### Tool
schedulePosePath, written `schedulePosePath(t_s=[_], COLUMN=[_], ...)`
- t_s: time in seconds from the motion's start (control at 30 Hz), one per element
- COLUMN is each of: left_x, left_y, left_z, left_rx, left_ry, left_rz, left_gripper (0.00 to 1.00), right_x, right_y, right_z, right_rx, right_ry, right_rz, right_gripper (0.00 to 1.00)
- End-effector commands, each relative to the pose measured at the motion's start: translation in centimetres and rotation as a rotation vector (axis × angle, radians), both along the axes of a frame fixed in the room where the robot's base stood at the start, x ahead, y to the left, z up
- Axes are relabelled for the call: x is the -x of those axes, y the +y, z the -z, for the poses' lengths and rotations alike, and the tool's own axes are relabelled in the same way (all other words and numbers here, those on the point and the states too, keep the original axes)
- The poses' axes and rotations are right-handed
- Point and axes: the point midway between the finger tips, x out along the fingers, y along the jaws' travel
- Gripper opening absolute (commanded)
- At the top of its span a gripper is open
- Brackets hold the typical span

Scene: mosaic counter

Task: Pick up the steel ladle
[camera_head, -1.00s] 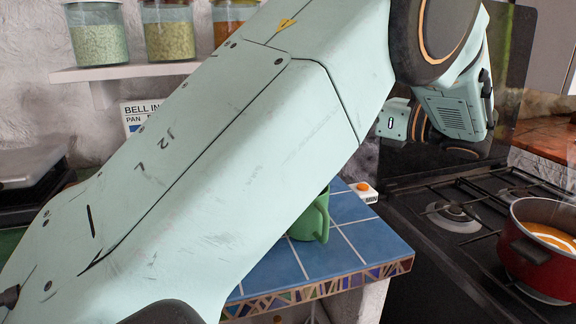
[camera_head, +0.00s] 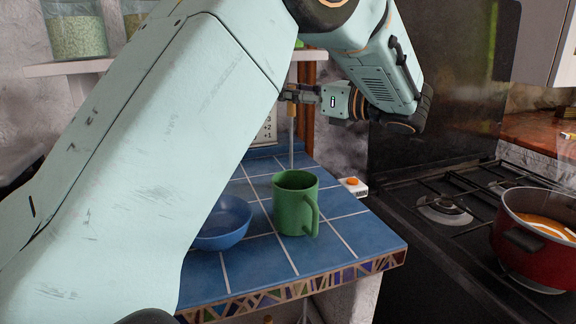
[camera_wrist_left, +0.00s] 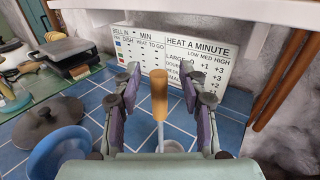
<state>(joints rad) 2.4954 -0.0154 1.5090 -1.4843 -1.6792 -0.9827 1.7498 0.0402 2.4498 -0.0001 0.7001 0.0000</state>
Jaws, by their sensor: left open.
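The ladle (camera_wrist_left: 158,95) has a wooden handle on a thin steel shaft and stands upright in the left wrist view. Its handle also shows in the head view (camera_head: 291,110), behind the green mug. My left gripper (camera_wrist_left: 160,82) is open, with one finger on each side of the handle in the picture; I see no contact. In the head view this gripper (camera_head: 291,95) is at the top of the handle, partly hidden by my own arm. The ladle's lower end is hard to make out, near a small pale round shape (camera_wrist_left: 172,146). My right gripper is not in view.
A green mug (camera_head: 295,204) and a blue bowl (camera_head: 224,222) stand on the blue tiled counter (camera_head: 345,230). A dark lid (camera_wrist_left: 48,122) lies at left in the wrist view. A sign board (camera_wrist_left: 200,62) stands behind. A red pot (camera_head: 535,245) is on the stove at right.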

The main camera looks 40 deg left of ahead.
Motion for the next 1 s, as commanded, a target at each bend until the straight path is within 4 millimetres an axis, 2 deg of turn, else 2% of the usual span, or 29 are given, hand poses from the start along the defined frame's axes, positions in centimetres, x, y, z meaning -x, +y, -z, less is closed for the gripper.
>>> schedulePosePath(t_s=[0.07,0.57,1.0], left_x=[0.02,0.00,-0.01], left_y=[0.08,0.08,0.06], left_z=[-0.04,-0.03,-0.32], left_rx=[0.000,0.000,-0.001], left_ry=[0.000,0.000,-0.003], left_rz=[0.000,0.000,0.000], left_gripper=[0.41,0.00,0.00], right_x=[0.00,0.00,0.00], right_y=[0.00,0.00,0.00], right_z=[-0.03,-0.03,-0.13], right_rx=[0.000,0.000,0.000], right_ry=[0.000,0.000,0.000], right_rz=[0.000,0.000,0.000], right_gripper=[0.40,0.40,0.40])
